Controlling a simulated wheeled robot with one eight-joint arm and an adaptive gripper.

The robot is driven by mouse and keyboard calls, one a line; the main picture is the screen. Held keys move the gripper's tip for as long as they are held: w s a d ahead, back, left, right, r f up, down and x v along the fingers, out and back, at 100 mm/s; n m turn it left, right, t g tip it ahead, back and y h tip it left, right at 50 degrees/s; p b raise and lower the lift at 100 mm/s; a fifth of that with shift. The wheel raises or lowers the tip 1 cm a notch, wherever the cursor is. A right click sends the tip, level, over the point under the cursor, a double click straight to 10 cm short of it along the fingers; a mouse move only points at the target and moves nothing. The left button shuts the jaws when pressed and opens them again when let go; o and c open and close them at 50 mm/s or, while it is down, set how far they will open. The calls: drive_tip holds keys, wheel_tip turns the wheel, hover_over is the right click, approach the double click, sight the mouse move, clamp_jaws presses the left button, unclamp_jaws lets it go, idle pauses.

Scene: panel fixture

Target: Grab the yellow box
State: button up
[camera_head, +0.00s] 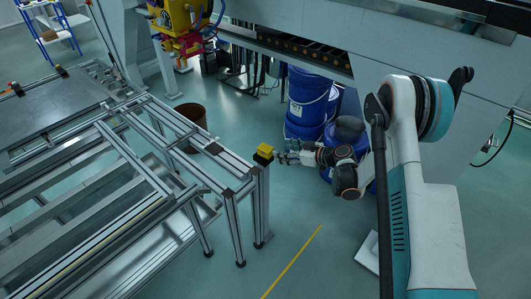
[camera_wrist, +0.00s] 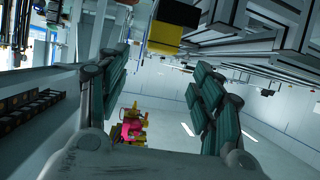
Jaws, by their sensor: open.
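The yellow box (camera_head: 264,151) sits at the top of a corner post of the metal frame in the head view. In the wrist view the box (camera_wrist: 172,33), yellow with a black part, is at the top centre. My gripper (camera_head: 280,157) is just to the right of the box, at about its height. In the wrist view my gripper (camera_wrist: 158,75) has its two padded fingers spread wide, with nothing between the pads. The box shows above the gap between the fingertips; I cannot tell whether a finger touches it.
The aluminium frame (camera_head: 231,200) fills the left of the head view. Blue barrels (camera_head: 306,105) stand behind my arm. A rusty bin (camera_head: 191,114) stands on the floor behind the frame. The floor right of the post is mostly clear.

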sight(268, 148)
drive_tip(key=b+x, duration=0.1)
drive_tip(key=x, duration=0.4)
drive_tip(key=shift+w, duration=0.1)
drive_tip(key=b+x, duration=0.2)
drive_tip(key=x, duration=0.3)
drive_tip(key=shift+a+f+b, duration=0.15)
drive_tip(key=shift+f+b, duration=0.05)
drive_tip(key=shift+b, duration=0.2)
drive_tip(key=shift+r, duration=0.1)
drive_tip(key=c, duration=1.2)
